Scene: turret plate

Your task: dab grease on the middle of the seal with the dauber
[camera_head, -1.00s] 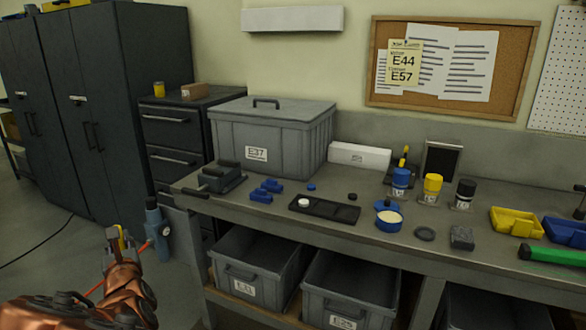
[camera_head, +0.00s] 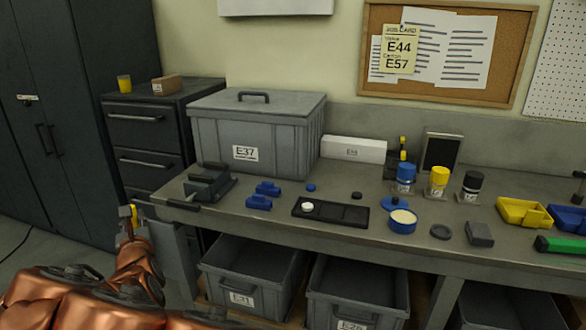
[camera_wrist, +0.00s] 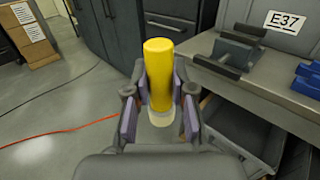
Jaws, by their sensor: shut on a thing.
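My gripper (camera_wrist: 160,100) is shut on a yellow cylinder (camera_wrist: 158,70) with a pale lower end, likely the dauber. It is held upright, off the left end of the bench. In the head view the gripper (camera_head: 128,218) and the yellow piece show small at left, apart from everything on the bench. An open blue tin (camera_head: 402,226) of cream-coloured grease (camera_head: 403,217) stands near the bench front. A dark round disc (camera_head: 441,232), perhaps the seal, lies flat to its right; I cannot tell if it has a hole.
The bench (camera_head: 270,222) holds a black tray (camera_head: 340,221) with a white puck, several blue blocks, a grey fixture (camera_head: 210,183) and a lidded grey bin (camera_head: 255,140). Bottles with blue, yellow and black caps stand behind the tin. A dark block (camera_head: 480,233) lies right of the disc.

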